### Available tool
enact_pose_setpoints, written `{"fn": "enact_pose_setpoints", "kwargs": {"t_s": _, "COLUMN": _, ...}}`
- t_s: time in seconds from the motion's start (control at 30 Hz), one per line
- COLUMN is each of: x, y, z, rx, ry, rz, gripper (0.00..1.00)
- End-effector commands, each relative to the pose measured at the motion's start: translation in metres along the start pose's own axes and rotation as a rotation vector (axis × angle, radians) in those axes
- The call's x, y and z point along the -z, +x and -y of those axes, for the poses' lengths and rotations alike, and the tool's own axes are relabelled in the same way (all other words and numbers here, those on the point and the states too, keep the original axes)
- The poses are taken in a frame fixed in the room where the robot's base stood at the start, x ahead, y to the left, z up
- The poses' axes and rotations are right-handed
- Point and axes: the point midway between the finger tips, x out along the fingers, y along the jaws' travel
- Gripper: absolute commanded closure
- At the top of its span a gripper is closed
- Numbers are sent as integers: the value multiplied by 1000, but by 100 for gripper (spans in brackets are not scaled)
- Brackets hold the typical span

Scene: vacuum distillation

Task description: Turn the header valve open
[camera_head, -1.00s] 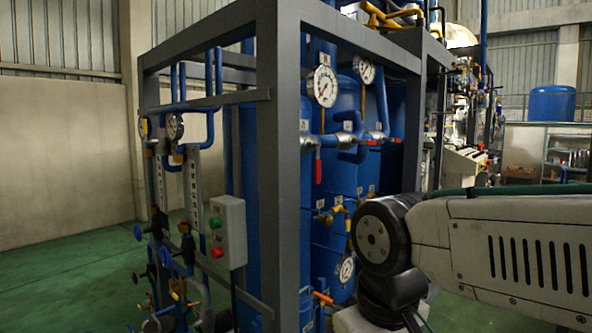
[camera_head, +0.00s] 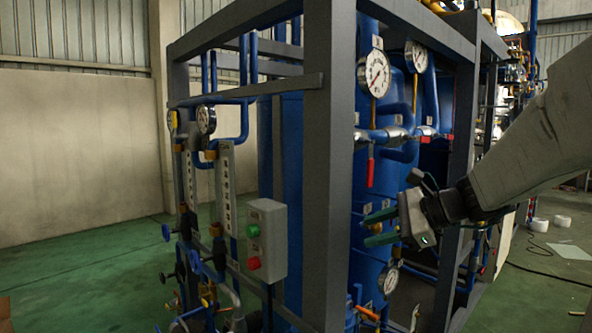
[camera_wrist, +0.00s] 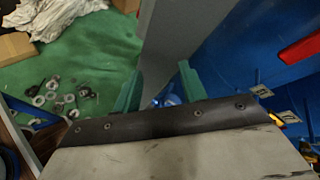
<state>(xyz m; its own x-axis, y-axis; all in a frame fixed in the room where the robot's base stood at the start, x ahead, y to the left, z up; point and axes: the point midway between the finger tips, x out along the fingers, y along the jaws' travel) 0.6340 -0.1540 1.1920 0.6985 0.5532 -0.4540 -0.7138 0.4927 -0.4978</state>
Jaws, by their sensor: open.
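A valve with a red lever (camera_head: 370,172) sits on the blue header pipe below the nearer large gauge. Its lever hangs straight down. A second valve with a red part (camera_head: 428,132) is further back on the pipe; I cannot tell which one the task names. My gripper (camera_head: 367,229) has green fingers spread apart and empty, below and slightly right of the hanging lever, pointing left toward the grey frame post. In the wrist view, the gripper (camera_wrist: 160,76) is open, and a red lever (camera_wrist: 300,48) shows at the upper right, outside the fingers.
A thick grey frame post (camera_head: 329,170) stands left of the valve, close to the fingers. Gauges (camera_head: 374,74) are above the pipe. A push-button box (camera_head: 267,240) hangs at the left. Blue tanks (camera_head: 372,266) stand behind. The green floor (camera_head: 80,260) is open at far left.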

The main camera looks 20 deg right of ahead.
Motion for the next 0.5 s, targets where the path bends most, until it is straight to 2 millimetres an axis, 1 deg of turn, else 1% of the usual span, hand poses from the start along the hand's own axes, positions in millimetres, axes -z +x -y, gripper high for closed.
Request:
{"fn": "enact_pose_setpoints", "kwargs": {"t_s": 0.03, "x": 6, "y": -10, "z": 31, "rx": 107, "ry": 128, "rz": 44, "gripper": 58}}
{"fn": "enact_pose_setpoints", "kwargs": {"t_s": 0.1, "x": 7, "y": -25, "z": 68, "rx": 237, "ry": 290, "rz": 123, "gripper": 58}}
{"fn": "enact_pose_setpoints", "kwargs": {"t_s": 0.2, "x": 6, "y": -44, "z": 106, "rx": 363, "ry": 468, "rz": 232, "gripper": 58}}
{"fn": "enact_pose_setpoints", "kwargs": {"t_s": 0.3, "x": 2, "y": -56, "z": 127, "rx": 428, "ry": 586, "rz": 316, "gripper": 58}}
{"fn": "enact_pose_setpoints", "kwargs": {"t_s": 0.33, "x": 0, "y": -58, "z": 130, "rx": 437, "ry": 611, "rz": 333, "gripper": 58}}
{"fn": "enact_pose_setpoints", "kwargs": {"t_s": 0.4, "x": -2, "y": -58, "z": 135, "rx": 446, "ry": 645, "rz": 356, "gripper": 58}}
{"fn": "enact_pose_setpoints", "kwargs": {"t_s": 0.5, "x": -5, "y": -50, "z": 141, "rx": 447, "ry": 658, "rz": 364, "gripper": 58}}
